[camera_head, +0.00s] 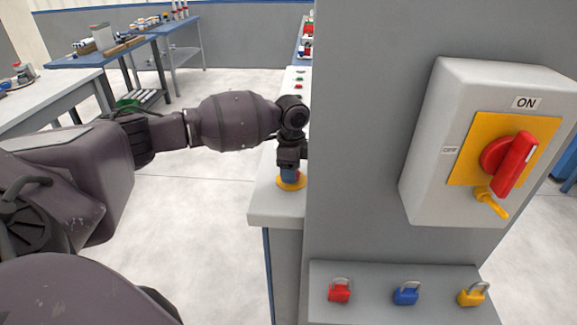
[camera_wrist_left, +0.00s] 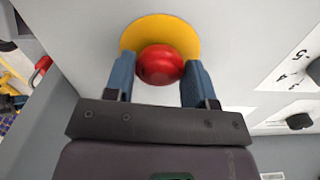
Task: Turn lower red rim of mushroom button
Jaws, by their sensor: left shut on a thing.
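The red mushroom button (camera_wrist_left: 160,63) sits on a round yellow plate (camera_wrist_left: 160,24) on the grey console top (camera_head: 271,207). My left gripper (camera_head: 290,172) points down over the button from above. In the left wrist view its two blue fingers (camera_wrist_left: 159,75) stand on either side of the button, shut on it. The lower rim of the button is hard to make out. My right gripper is not in view.
A grey column (camera_head: 365,130) stands right of my left gripper, carrying a switch box (camera_head: 425,160) with a red handle. Red, blue and yellow padlocks (camera_head: 406,294) sit on a shelf below. Black knobs (camera_wrist_left: 300,121) are on the console. Workbenches stand at the back left.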

